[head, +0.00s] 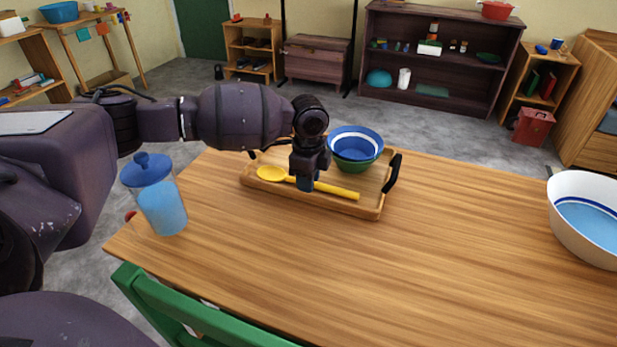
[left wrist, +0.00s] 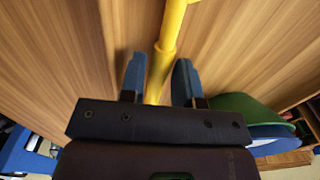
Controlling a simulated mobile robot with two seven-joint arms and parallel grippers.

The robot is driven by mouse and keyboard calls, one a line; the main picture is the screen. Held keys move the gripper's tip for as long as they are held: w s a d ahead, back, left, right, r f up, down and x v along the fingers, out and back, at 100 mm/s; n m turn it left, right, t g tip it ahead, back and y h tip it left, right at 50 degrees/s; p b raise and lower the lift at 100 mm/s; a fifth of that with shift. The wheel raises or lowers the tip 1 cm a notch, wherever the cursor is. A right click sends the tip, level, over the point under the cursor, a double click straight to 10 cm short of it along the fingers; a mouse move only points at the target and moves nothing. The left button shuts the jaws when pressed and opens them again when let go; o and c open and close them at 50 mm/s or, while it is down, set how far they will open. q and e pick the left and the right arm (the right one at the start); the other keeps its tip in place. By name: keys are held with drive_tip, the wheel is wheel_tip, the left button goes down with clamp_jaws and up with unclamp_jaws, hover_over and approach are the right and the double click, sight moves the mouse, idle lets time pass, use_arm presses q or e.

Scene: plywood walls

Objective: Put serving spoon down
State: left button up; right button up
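The yellow serving spoon (head: 337,190) lies on the wooden tray (head: 366,210) on the table, its bowl to the left and handle to the right. My left gripper (head: 306,184) points down over the tray, at the middle of the spoon. In the left wrist view, its two blue fingertips (left wrist: 158,80) stand on either side of the yellow handle (left wrist: 170,30), with narrow gaps showing, so it looks open around the handle. The gripper hides part of the handle in the head view. My right gripper is not in view.
Blue and green stacked bowls (head: 356,145) stand on the tray just right of the gripper. A blue-lidded jar (head: 160,200) stands at the table's left edge. A large white bowl (head: 570,192) is at the right. A green chair (head: 185,310) is in front. The table's middle is clear.

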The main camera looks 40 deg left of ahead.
use_arm(q)
drive_tip(key=shift+o, duration=1.1)
drive_tip(key=shift+r, duration=0.15)
wheel_tip(320, 180, up, 12)
drive_tip(key=p, duration=0.3)
